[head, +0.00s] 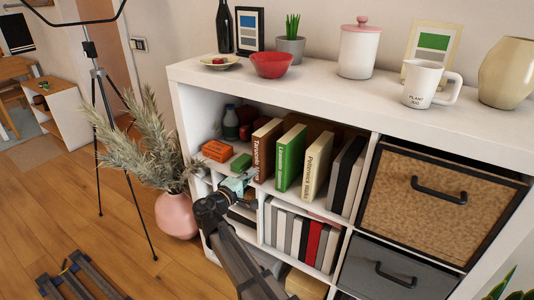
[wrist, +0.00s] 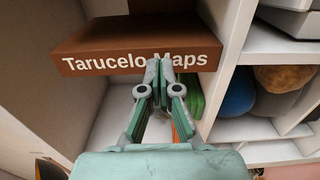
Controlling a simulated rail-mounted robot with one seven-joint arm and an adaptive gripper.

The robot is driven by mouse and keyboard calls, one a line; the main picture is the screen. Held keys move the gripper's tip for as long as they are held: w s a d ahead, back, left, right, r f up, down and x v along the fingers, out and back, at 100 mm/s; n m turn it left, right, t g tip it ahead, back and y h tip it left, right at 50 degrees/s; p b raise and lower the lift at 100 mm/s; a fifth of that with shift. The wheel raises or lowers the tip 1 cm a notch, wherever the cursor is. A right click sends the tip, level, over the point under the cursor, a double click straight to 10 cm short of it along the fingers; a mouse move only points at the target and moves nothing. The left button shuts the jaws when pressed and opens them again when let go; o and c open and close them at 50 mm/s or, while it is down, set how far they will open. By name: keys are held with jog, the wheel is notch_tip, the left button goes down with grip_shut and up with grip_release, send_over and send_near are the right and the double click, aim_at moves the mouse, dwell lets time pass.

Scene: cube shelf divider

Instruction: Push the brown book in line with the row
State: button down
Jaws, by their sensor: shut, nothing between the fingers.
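The brown book (head: 264,151), with "Tarucelo" on its spine, stands upright at the left end of the book row in the upper shelf compartment. In the wrist view the brown book (wrist: 140,52) shows sideways, its spine reading "Tarucelo Maps". My gripper (wrist: 160,66) is shut and empty, its tips overlapping the edge of the spine; I cannot tell whether they touch. In the head view my gripper (head: 243,180) is in front of the book's lower left. The green book (head: 290,158) and cream book (head: 316,165) stand to its right. How far each spine stands out is hard to judge.
An orange box (head: 217,151) and a small green box (head: 241,163) lie left of the books. White dividers (wrist: 232,60) bound the compartment. More books (head: 303,236) fill the cube below. A pink vase with a plant (head: 177,214) stands left of the shelf.

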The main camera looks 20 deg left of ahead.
jog(key=shift+x, duration=0.95)
dwell(0.8)
jog(key=b+v, duration=0.1)
jog(key=v, duration=0.5)
jog(key=shift+b, duration=0.35)
jog(key=shift+s, duration=0.1)
